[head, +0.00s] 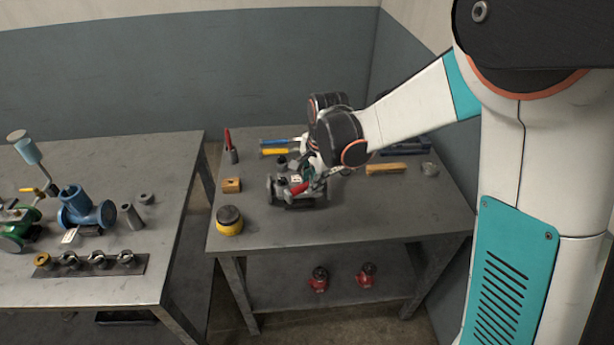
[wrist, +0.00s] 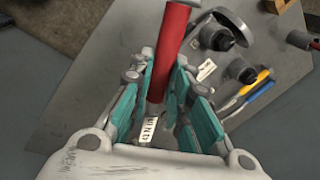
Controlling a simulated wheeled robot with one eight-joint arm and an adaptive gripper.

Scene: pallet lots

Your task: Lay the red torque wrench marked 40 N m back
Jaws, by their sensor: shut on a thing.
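The red torque wrench (wrist: 173,40) is held between the fingers of my gripper (wrist: 158,105) in the wrist view. Its red handle points up and away from the palm. A white label (wrist: 150,128) on it sits low between the fingers, and its marking is too small to read surely. In the head view my gripper (head: 313,177) is over the right-hand table, and the red handle (head: 299,188) shows just in front of a dark metal fixture (head: 285,196). The far end of the wrench is hidden by my gripper and wrist.
The right-hand table (head: 345,222) bears a yellow tin (head: 229,221), a wooden block (head: 231,185), blue and yellow tools (head: 275,147) and a wooden bar (head: 386,168). Its front right is clear. A left table (head: 95,165) holds valves and a rack (head: 90,266), with a gap between the tables.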

